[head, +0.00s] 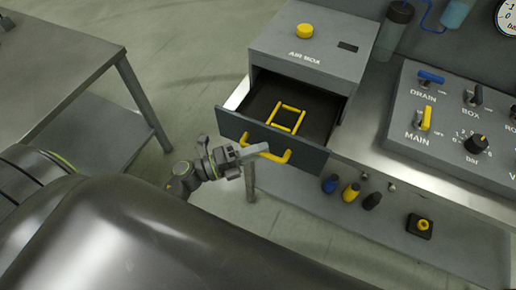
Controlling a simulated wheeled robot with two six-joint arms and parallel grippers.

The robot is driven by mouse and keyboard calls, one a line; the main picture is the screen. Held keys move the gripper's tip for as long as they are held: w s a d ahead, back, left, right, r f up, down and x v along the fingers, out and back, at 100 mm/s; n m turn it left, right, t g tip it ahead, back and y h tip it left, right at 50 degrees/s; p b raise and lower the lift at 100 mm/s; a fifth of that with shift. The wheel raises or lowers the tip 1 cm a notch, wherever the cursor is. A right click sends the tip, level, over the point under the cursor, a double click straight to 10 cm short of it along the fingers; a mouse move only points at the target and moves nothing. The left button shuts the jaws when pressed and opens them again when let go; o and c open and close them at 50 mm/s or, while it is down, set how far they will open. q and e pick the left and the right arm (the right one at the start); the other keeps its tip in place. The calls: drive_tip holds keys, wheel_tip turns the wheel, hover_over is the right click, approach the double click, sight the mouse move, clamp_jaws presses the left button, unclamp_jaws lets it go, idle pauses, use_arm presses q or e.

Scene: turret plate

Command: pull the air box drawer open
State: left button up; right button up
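The air box (310,50) is a grey box with a yellow knob on top and "AIR BOX" on its front edge. Its drawer (312,157) is pulled well out, with its dark inside showing. A yellow bar handle (278,157) is on the drawer front. My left gripper (258,152) is at the left part of this handle, with a light grey finger lying across it in the picture. The other finger is not clear, so I cannot tell whether it grips the handle. My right gripper is not in view.
A yellow square frame (287,118) lies in the drawer. A control panel (450,118) with levers and a knob stands right of the air box. Several coloured knobs line the bench front below. A grey table (50,75) is at left, with open floor between.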

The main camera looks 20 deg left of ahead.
use_arm(q)
drive_tip(key=shift+o, duration=1.2)
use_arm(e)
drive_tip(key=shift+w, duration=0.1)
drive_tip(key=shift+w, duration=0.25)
